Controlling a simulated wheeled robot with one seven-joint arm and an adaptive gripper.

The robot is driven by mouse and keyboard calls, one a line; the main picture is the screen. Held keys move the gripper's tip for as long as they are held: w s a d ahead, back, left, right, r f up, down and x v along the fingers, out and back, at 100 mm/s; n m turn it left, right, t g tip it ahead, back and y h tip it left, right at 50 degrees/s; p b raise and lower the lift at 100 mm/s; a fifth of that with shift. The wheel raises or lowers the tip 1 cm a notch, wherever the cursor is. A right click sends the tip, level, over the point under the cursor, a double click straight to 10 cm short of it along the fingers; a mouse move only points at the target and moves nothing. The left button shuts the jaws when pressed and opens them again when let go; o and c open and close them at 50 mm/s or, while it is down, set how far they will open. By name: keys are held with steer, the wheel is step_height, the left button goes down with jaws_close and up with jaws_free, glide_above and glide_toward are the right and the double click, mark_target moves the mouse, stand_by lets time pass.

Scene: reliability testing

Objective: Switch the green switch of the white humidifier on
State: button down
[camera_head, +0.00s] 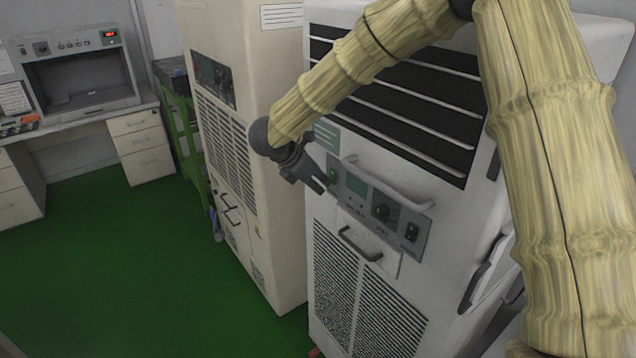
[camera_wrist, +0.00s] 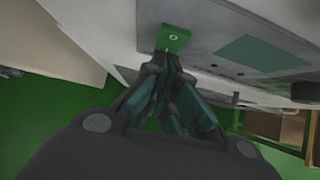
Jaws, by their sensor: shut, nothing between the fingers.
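The white humidifier (camera_head: 325,214) stands in the middle of the head view, with a grey control panel (camera_head: 405,236) on its front. The green switch (camera_head: 333,174) is at the panel's left end. In the wrist view the green switch (camera_wrist: 173,39) shows a round mark and lies just beyond the fingertips. My gripper (camera_head: 324,188) is shut and empty, its tips close to the switch. In the wrist view my gripper (camera_wrist: 162,62) overlaps the switch's lower edge; I cannot tell whether it touches. Whether the switch is on or off is not clear.
The panel also carries a display (camera_head: 356,187), a black knob (camera_head: 382,212) and a black switch (camera_head: 411,232). A handle (camera_head: 360,244) sticks out below it. A beige cabinet (camera_head: 275,200) stands close on the left. Green floor (camera_head: 120,270) is clear further left.

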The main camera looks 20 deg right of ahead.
steer(key=shift+w+d+f+h+b, duration=0.1)
steer(key=shift+d+h+b, duration=0.15)
steer(key=shift+b, duration=0.6)
steer(key=shift+r, duration=0.8)
steer(key=shift+a, duration=0.1)
steer(key=a+f+b+v, duration=0.1)
steer(key=b+v, duration=0.3)
steer(key=v, duration=0.8)
steer(key=shift+s+a, duration=0.45)
steer(key=shift+s, duration=0.05)
